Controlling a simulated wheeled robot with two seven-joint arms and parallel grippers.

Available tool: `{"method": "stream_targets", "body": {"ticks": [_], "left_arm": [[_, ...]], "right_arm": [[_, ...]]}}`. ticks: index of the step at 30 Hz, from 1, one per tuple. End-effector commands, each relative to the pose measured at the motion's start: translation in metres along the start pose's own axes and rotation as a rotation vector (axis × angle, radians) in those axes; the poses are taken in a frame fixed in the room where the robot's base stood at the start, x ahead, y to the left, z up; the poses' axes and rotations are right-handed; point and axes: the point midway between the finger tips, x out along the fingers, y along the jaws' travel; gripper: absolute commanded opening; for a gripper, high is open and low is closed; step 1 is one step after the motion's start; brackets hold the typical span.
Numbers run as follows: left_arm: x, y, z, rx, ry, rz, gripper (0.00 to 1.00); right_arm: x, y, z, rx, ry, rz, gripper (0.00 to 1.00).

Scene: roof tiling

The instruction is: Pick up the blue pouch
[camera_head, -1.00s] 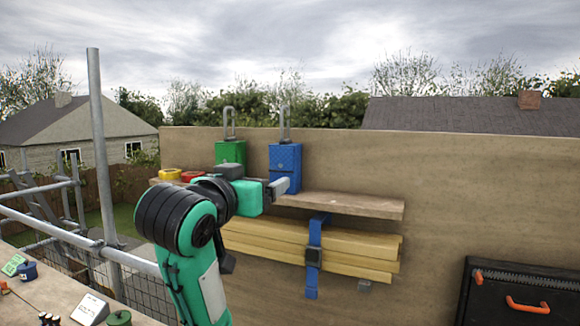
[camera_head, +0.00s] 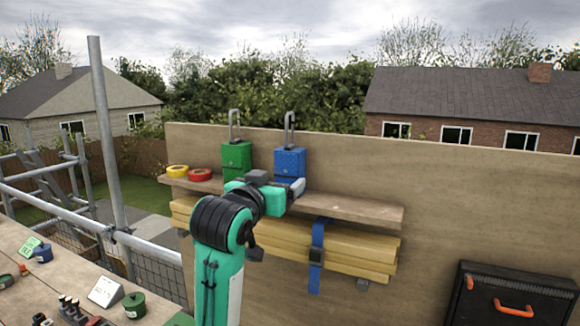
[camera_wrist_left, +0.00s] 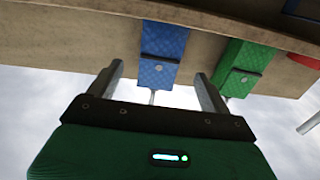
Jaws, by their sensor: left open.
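The blue pouch (camera_head: 290,161) stands upright on the wooden shelf (camera_head: 350,208) on the wall, with a grey loop above it. My left gripper (camera_head: 298,188) is in front of the pouch's lower part and hides some of it. In the left wrist view, which is upside down, the blue pouch (camera_wrist_left: 163,52) lies beyond and between the two spread fingers of my left gripper (camera_wrist_left: 160,86). The gripper is open, with nothing held. I cannot tell whether a finger touches the pouch. My right gripper is not in view.
A green pouch (camera_head: 237,156) with a similar loop stands just left of the blue one. Red (camera_head: 200,174) and yellow (camera_head: 177,171) rolls lie farther left. Strapped timber (camera_head: 350,244) hangs below the shelf. The shelf's right part is clear.

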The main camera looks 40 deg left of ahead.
Motion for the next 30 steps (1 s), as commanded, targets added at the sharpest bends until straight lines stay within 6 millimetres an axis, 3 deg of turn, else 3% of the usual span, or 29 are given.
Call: {"method": "stream_targets", "body": {"ticks": [5,15,24,30], "left_arm": [[0.011,0.000,0.001,0.000,-0.003,0.000,0.82],[0.053,-0.001,0.005,0.000,-0.004,0.000,0.82],[0.058,-0.001,0.007,0.001,0.000,0.000,0.82],[0.058,-0.001,0.007,0.001,0.000,0.000,0.43]], "right_arm": [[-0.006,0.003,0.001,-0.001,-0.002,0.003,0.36],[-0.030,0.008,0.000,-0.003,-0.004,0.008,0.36],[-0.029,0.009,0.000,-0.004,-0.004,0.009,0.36],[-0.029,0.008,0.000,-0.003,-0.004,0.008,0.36]]}}
